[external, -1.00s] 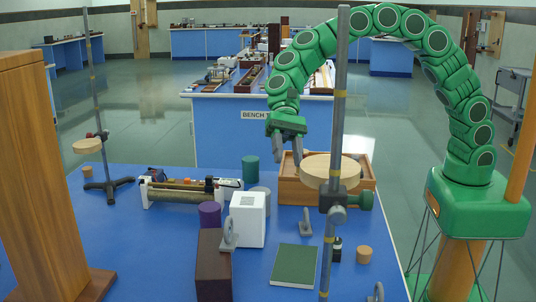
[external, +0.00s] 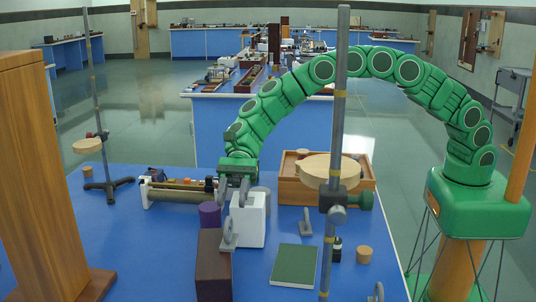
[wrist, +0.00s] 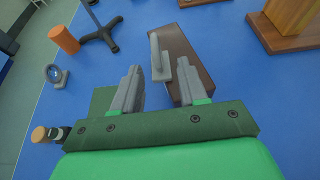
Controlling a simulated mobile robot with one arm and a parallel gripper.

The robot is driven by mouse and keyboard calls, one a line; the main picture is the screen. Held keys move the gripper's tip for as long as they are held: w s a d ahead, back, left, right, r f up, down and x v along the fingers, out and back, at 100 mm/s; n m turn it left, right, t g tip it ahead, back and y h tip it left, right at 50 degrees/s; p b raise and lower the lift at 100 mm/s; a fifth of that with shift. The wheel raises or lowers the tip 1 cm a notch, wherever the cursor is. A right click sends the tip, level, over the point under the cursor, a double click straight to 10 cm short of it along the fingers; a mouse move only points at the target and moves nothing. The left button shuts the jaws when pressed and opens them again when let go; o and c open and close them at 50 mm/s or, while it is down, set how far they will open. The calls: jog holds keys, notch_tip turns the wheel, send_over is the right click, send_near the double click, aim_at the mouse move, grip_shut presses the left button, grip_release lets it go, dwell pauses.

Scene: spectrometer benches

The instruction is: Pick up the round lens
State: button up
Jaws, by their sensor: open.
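A grey round lens (external: 229,233), a ring on a small foot, stands upright on a dark brown box (external: 213,268) in the external view. In the wrist view this lens (wrist: 156,54) shows edge-on, between the fingertips of my gripper (wrist: 158,68) as seen in the picture. My gripper (external: 233,193) is open and empty, pointing down above the lens in the external view. I see no contact with it. Other similar rings stand on the bench, one (external: 305,224) near the wooden tray and one (external: 376,292) at the front edge, also seen in the wrist view (wrist: 56,75).
A white box (external: 249,218) stands close behind the lens, with a purple cylinder (external: 209,214) beside it. A tall rod stand (external: 341,120) rises in front right. A green book (external: 295,265) lies right of the brown box. A wooden column (external: 40,180) stands at the left.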

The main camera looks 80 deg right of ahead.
aim_at(229, 218)
jog(key=shift+s+r+x, duration=0.15)
jog(key=shift+x, duration=1.6)
jog(key=shift+s+r+x, duration=0.1)
jog(key=shift+s+x, duration=0.05)
jog(key=shift+x, duration=1.6)
jog(key=shift+a, duration=0.15)
grip_shut()
